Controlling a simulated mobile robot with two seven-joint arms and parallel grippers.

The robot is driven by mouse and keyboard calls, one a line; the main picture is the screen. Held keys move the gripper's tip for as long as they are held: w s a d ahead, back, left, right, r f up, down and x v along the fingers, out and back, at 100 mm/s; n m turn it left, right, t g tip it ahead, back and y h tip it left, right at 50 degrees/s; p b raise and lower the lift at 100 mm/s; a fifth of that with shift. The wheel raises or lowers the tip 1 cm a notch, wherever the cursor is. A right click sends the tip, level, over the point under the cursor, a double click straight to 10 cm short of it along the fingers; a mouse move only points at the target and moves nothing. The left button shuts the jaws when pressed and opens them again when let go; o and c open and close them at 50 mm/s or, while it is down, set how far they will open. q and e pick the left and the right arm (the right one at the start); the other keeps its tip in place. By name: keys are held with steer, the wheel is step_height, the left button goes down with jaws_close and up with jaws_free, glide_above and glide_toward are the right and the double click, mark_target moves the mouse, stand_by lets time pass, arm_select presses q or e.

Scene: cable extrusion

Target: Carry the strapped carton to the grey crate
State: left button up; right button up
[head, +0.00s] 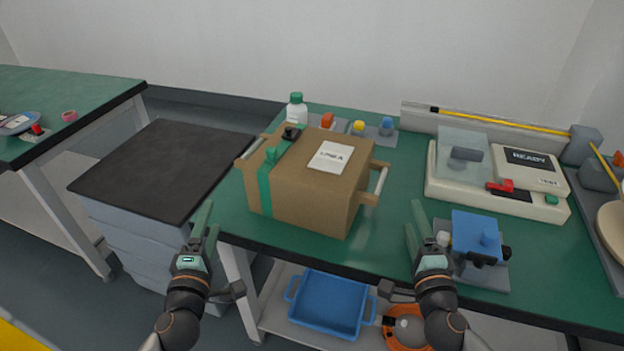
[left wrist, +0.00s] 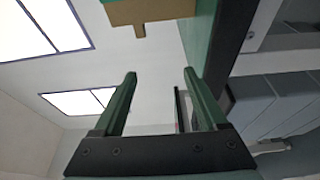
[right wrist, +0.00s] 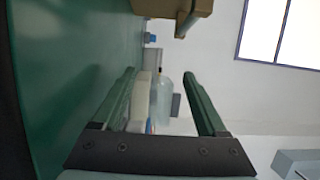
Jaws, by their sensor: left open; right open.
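The strapped carton (head: 310,190) is a brown box with a green strap, a white label on top and bar handles on its left and right sides. It stands on the green bench. Part of it shows at the top of the left wrist view (left wrist: 155,10) and the right wrist view (right wrist: 165,8). My left gripper (head: 206,222) is open and empty, left of the carton near the bench's front corner. My right gripper (head: 414,222) is open and empty, right of the carton. A grey unit (head: 140,240) with a dark top stands left of the bench; I cannot tell if it is the grey crate.
A blue tray (head: 328,302) sits on the lower shelf. The dark top (head: 160,165) is bare.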

steer(key=shift+w+d+f, duration=0.1)
steer(key=shift+w+f, duration=0.05)
arm_select(q)
steer(key=shift+w, duration=0.1)
steer(key=w, duration=1.3)
steer(key=shift+w, duration=0.4)
arm_select(e)
steer(key=w, duration=1.3)
steer(key=shift+w, duration=0.35)
arm_select(q)
steer(key=shift+w+d+f, duration=0.1)
steer(key=shift+w+d, duration=0.05)
steer(key=shift+d, duration=0.05)
arm_select(e)
steer(key=shift+w+a, duration=0.15)
steer(key=shift+a, duration=0.15)
arm_select(q)
steer(key=shift+d, duration=0.5)
arm_select(e)
steer(key=shift+a, duration=0.5)
arm_select(q)
steer(key=shift+d, duration=0.1)
arm_select(e)
steer(key=shift+a, duration=0.15)
